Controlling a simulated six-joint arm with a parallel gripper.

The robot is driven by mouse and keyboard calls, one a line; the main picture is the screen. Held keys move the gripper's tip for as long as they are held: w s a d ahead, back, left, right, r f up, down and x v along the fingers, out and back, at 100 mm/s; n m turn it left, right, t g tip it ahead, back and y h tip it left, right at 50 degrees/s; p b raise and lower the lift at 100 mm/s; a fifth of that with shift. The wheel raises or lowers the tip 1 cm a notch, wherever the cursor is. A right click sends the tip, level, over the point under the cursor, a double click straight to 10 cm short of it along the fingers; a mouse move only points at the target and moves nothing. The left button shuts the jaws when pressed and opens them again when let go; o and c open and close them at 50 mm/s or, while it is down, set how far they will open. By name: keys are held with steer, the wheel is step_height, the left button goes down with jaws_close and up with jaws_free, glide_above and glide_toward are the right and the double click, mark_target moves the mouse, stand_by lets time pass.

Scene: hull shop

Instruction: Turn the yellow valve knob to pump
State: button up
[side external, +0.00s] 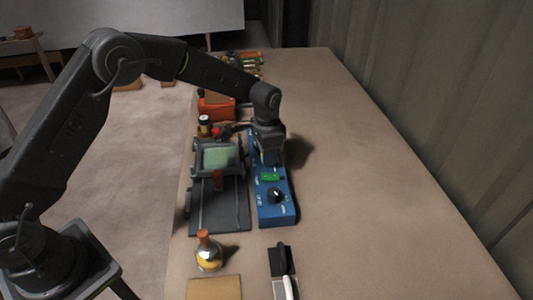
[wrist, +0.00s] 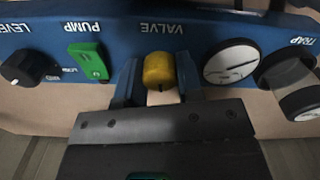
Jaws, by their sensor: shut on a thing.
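The yellow valve knob (wrist: 159,68) sits on the blue panel (wrist: 205,30) below the printed word VALVE, which appears upside down. My gripper (wrist: 158,88) has one finger on each side of the knob and is shut on it. A small dark mark shows on the knob's near edge; I cannot tell clearly where it points. In the side view, my gripper (side external: 268,158) reaches down onto the far half of the blue panel (side external: 284,214) and hides the knob.
The wrist view shows a green switch (wrist: 88,62) by PUMP, a black knob (wrist: 22,68) by LEVEL and a white dial (wrist: 231,62). A grey rig (side external: 218,205) stands close left of the panel, with a flask (side external: 208,256) in front. The bench right is clear.

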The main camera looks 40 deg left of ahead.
steer(key=m, duration=1.3)
stand_by(0.7)
steer(key=o, duration=0.9)
steer(key=shift+r, duration=6.95)
